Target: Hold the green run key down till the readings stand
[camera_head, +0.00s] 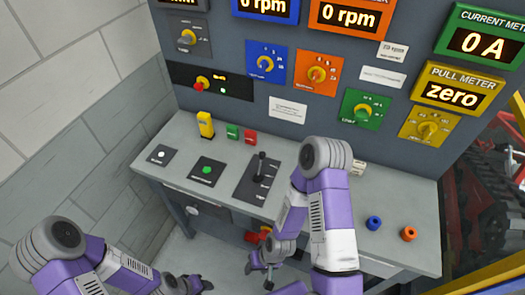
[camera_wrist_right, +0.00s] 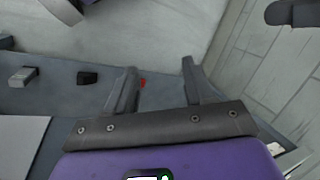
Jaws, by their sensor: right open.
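A round green button (camera_head: 207,170), which looks like the run key, sits on a black plate at the left of the grey desk, with nothing touching it. The blue display (camera_head: 265,6) and orange display (camera_head: 346,16) both read 0 rpm. The current meter (camera_head: 483,42) reads 0 A and the pull meter (camera_head: 453,91) reads zero. My right gripper (camera_head: 260,274) is low in front of the desk, apart from the button. In the right wrist view its fingers (camera_wrist_right: 158,82) are spread and empty. My left gripper (camera_head: 197,283) is at the bottom edge, partly cut off.
A white button (camera_head: 160,155) and a black lever (camera_head: 260,168) flank the green one. Yellow (camera_head: 205,124), green (camera_head: 232,131) and red (camera_head: 251,137) blocks stand behind. Blue (camera_head: 374,222) and orange (camera_head: 409,233) rings lie at right. Knobs line the panel. My right arm hides part of the desk.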

